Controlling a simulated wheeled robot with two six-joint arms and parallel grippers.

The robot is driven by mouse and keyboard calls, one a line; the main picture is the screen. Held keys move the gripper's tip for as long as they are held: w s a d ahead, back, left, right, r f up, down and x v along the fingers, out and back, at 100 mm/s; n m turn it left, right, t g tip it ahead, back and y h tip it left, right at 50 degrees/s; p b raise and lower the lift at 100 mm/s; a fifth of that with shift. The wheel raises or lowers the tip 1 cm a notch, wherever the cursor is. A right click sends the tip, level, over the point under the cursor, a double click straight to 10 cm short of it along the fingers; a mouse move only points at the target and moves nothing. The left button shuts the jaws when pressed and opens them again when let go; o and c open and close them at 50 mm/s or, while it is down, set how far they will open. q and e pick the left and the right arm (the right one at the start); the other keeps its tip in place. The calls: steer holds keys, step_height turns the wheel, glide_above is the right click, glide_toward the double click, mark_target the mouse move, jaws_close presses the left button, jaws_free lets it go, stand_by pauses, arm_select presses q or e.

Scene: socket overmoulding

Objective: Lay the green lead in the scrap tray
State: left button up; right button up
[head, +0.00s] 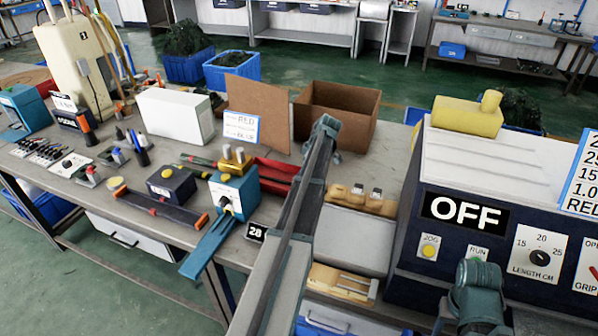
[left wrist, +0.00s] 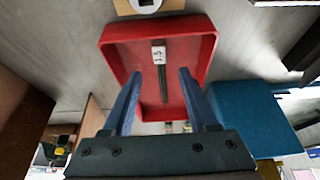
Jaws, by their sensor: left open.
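The red scrap tray (left wrist: 207,50) fills the middle of the left wrist view; part of it shows in the head view (head: 276,166), partly behind my left arm. A thin dark-green lead (left wrist: 164,88) with a white-and-grey plug end (left wrist: 158,54) lies inside the tray, lengthwise. My left gripper (left wrist: 160,74) is open above the tray, one blue finger on each side of the lead, with gaps to it. How high the fingertips are above the tray floor I cannot tell. In the head view the left gripper is hidden. My right gripper is out of view.
A wooden block (left wrist: 122,6) lies beyond the tray. A cardboard box (head: 345,108) and the machine reading OFF (head: 465,212) stand further right.

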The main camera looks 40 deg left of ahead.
arm_select(q)
steer(key=p+v, duration=0.7)
steer(key=v, duration=0.2)
